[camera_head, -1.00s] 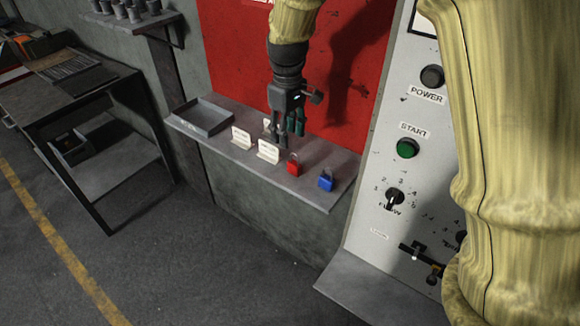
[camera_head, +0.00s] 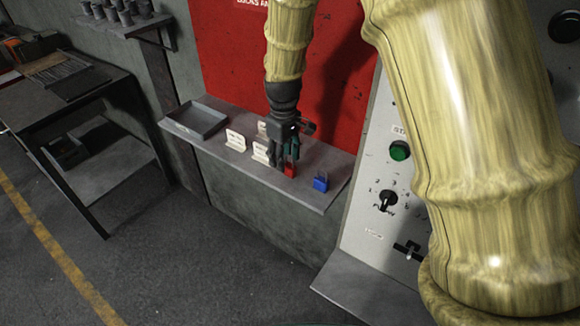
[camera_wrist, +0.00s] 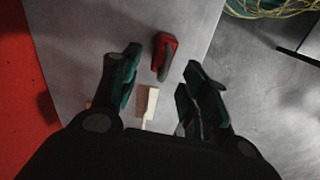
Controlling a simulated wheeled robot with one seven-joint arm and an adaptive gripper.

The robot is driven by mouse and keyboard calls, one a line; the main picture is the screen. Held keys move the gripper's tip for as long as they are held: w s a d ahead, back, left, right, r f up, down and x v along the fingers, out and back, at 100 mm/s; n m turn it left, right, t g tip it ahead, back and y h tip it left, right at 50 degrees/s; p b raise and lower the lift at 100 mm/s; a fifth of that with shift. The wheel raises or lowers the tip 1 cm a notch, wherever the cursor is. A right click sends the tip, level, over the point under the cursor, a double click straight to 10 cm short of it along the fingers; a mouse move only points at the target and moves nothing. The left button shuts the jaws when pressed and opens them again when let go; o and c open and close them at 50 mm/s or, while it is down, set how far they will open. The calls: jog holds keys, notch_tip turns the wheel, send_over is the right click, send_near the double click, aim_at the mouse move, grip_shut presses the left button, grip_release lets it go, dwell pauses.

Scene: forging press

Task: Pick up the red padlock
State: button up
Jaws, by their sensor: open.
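The red padlock (camera_head: 290,171) stands on the grey shelf, partly hidden behind my gripper in the head view. In the wrist view the red padlock (camera_wrist: 164,56) lies beyond the fingertips, roughly in line with the gap between them. My gripper (camera_head: 280,161) hangs fingers down just left of the padlock, low over the shelf. In the wrist view my gripper (camera_wrist: 160,75) is open with nothing between its fingertips. No contact with the padlock can be made out.
A blue padlock (camera_head: 321,182) stands to the right on the shelf (camera_head: 310,197). White tags (camera_head: 236,140) stand on the left, with one pale tag (camera_wrist: 148,104) near the fingers. A grey tray (camera_head: 198,120) sits at the shelf's left end. The control panel (camera_head: 375,222) rises at the right.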

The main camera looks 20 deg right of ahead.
jog(key=shift+s+d+f+p, duration=0.15)
jog(key=shift+f+p, duration=0.35)
jog(key=shift+f, duration=1.25)
grip_shut()
